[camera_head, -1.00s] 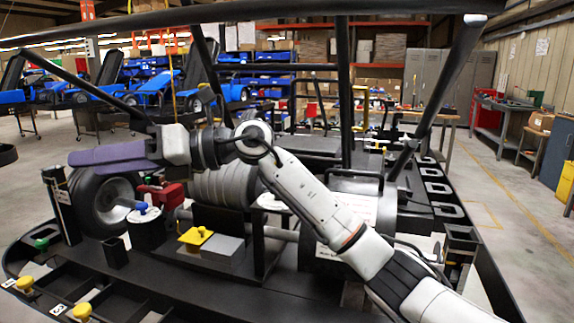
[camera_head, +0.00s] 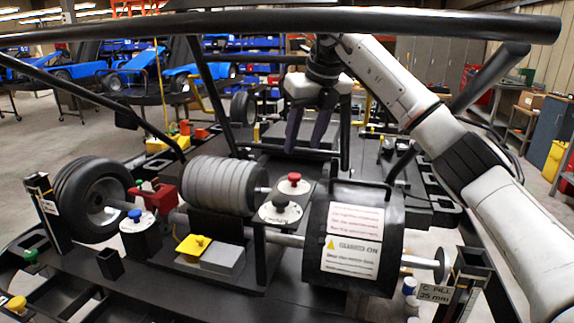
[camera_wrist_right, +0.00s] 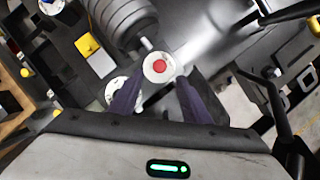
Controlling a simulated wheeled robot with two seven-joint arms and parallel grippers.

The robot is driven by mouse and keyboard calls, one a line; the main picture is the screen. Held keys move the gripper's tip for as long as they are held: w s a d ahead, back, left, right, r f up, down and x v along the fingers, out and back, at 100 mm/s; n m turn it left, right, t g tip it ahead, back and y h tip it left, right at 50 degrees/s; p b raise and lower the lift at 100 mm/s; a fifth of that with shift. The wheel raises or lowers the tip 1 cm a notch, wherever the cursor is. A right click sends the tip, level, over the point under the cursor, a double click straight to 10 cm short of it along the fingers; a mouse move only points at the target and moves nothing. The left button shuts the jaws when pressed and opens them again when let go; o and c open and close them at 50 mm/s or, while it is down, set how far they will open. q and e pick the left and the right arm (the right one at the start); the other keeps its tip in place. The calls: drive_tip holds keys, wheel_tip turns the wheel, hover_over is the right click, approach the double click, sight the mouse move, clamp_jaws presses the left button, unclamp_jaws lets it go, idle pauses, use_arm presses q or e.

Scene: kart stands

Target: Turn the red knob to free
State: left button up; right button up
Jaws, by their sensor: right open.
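The red knob (camera_head: 294,177) sits on a white round dial plate on a black post in the middle of the kart stand. In the right wrist view the red knob (camera_wrist_right: 159,66) shows just beyond the fingertips, about between them. My right gripper (camera_head: 306,148) points down with its two dark purple fingers apart and empty, above and behind the knob in the head view. It does not touch the knob. The dial's markings are too small to read. My left gripper is not in view.
A black knob (camera_head: 280,201) on a similar dial stands right beside the red one. A grey ribbed cylinder (camera_head: 218,184) is to the left and a black guard drum (camera_head: 315,235) to the right. A black frame bar (camera_head: 250,24) crosses above. A blue knob (camera_head: 135,215) stands at left.

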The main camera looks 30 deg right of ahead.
sight(295, 175)
drive_tip(key=x, duration=0.4)
drive_tip(key=p+x, duration=0.1)
drive_tip(key=x, duration=0.2)
drive_tip(key=shift+s+f, duration=0.2)
drive_tip(key=shift+s, duration=0.05)
drive_tip(key=shift+x, duration=0.85)
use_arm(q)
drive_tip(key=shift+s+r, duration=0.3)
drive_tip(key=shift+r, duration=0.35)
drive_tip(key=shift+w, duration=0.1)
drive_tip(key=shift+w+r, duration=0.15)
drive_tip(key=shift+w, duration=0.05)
use_arm(e)
drive_tip(key=c, duration=1)
